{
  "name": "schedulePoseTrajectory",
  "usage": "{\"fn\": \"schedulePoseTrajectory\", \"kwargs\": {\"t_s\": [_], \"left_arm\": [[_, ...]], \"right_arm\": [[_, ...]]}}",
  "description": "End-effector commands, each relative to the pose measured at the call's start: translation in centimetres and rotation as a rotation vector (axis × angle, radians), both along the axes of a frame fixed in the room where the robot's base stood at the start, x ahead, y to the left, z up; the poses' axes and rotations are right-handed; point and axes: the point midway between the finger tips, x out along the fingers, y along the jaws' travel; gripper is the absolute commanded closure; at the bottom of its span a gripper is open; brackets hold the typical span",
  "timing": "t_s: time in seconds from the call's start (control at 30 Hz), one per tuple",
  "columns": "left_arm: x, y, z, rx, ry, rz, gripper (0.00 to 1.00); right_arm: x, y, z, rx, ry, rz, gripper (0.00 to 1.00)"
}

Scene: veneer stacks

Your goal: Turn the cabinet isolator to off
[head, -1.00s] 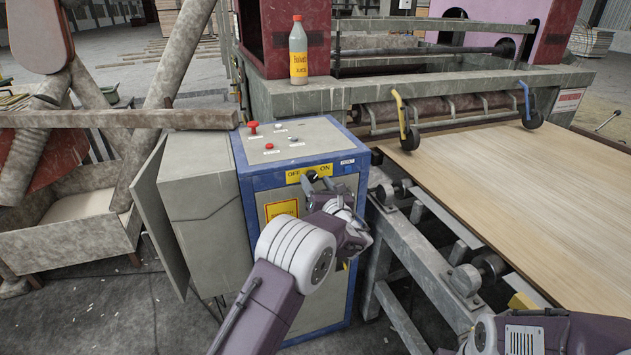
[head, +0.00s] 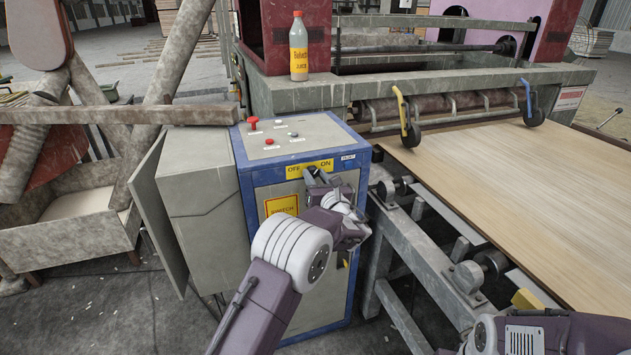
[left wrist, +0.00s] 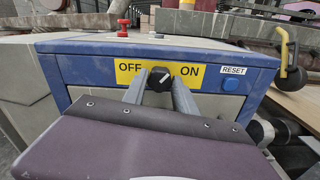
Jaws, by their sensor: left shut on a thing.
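The isolator is a black rotary knob (left wrist: 160,79) with a light mark, on a yellow OFF/ON label on the blue-edged cabinet (head: 243,175). OFF is printed left of the knob and ON right of it. In the left wrist view the knob sits between the two grey fingers of my left gripper (left wrist: 159,92), which is shut on it. In the head view my left gripper (head: 317,179) reaches the label (head: 309,169) and partly covers the knob. The mark's exact direction is hard to tell. Part of my right arm shows at the lower right; its gripper is out of frame.
A blue RESET button (left wrist: 230,82) is right of the label. A red mushroom button (head: 252,122) and smaller buttons are on the cabinet top. A bottle (head: 299,50) stands on the machine behind. A roller conveyor with a veneer sheet (head: 480,190) is close on the right.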

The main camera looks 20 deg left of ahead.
Motion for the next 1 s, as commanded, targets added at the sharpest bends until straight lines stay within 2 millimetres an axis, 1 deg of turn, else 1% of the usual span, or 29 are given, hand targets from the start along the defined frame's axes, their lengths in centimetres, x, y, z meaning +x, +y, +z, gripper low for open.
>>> {"fn": "schedulePoseTrajectory", "kwargs": {"t_s": [0.03,0.4,0.7,1.0], "left_arm": [[0.0,0.0,-0.6,-0.026,-0.019,0.0,1.0],[0.0,0.0,-0.9,-0.303,-0.207,0.0,1.0],[-0.1,0.1,-0.8,-0.54,-0.367,-0.001,1.0],[-0.1,0.1,-0.8,-0.777,-0.526,0.0,1.0]], "right_arm": [[0.0,0.0,-1.3,0.0,0.0,0.0,0.64],[0.0,0.0,-7.3,0.0,0.0,0.0,0.64],[0.0,0.0,-11.9,0.0,0.0,0.0,0.64],[0.0,0.0,-15.8,0.0,0.0,0.0,0.64]]}}
